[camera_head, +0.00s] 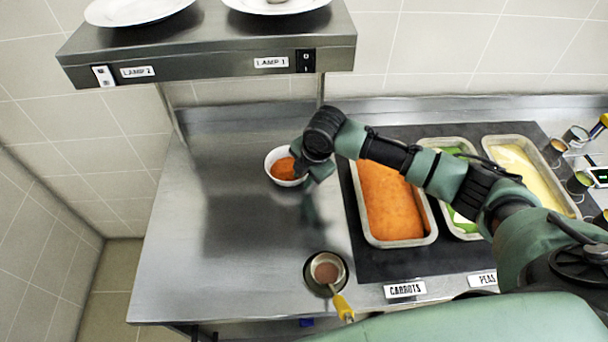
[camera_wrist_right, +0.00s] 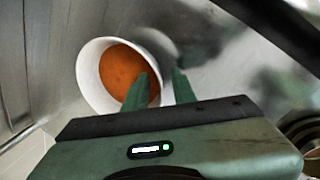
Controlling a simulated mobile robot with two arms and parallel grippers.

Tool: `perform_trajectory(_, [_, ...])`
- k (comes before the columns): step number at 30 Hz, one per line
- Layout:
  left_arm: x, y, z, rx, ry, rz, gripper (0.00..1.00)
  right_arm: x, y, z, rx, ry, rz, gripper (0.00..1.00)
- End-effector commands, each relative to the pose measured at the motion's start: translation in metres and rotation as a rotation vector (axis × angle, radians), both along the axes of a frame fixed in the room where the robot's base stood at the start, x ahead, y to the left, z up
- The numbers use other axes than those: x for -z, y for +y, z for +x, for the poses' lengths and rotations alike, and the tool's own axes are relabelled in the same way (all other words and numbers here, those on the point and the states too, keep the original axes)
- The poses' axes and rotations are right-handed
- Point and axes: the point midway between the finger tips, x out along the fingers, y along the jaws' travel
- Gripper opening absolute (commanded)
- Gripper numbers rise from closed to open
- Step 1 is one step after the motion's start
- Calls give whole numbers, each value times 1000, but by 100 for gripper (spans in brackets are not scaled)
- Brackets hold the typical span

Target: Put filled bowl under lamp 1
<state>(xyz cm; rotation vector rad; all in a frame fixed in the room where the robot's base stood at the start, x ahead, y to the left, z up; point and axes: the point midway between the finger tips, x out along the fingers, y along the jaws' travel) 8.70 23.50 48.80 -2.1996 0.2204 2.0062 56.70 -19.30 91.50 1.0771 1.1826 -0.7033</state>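A white bowl (camera_head: 271,174) with orange food in it is on the steel counter, in front of the Lamp 1 end of the overhead shelf (camera_head: 210,50). The Lamp 1 label (camera_head: 271,62) is on the shelf's front, beside a black switch (camera_head: 306,61). My right gripper (camera_head: 301,172) is at the bowl's right side. In the right wrist view, the bowl (camera_wrist_right: 91,75) lies at the fingertips. The right gripper's fingers (camera_wrist_right: 160,82) are apart, one over the bowl's inside and one outside, with the rim between them. My left gripper is not in view.
A Lamp 2 label (camera_head: 138,71) and white switch (camera_head: 104,76) are at the shelf's left. A carrot tray (camera_head: 430,232) and other food trays stand right on a dark mat. A yellow-handled ladle (camera_head: 343,306) rests near the front edge. The counter's left is clear.

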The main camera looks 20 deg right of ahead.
Motion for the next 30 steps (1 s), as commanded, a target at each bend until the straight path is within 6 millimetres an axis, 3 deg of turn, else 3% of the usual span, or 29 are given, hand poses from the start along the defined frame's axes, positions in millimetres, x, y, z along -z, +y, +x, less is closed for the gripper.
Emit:
perform_trajectory(8, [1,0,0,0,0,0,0,-6,0,0,0,-3,1,26])
perform_trajectory(11, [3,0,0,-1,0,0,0,-19,-2,-3,-1,-4,1,26])
perform_trajectory(21, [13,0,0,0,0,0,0,-87,-8,-23,-2,-5,1,26])
perform_trajectory(30, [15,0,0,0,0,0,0,-117,-11,-32,0,-1,0,26])
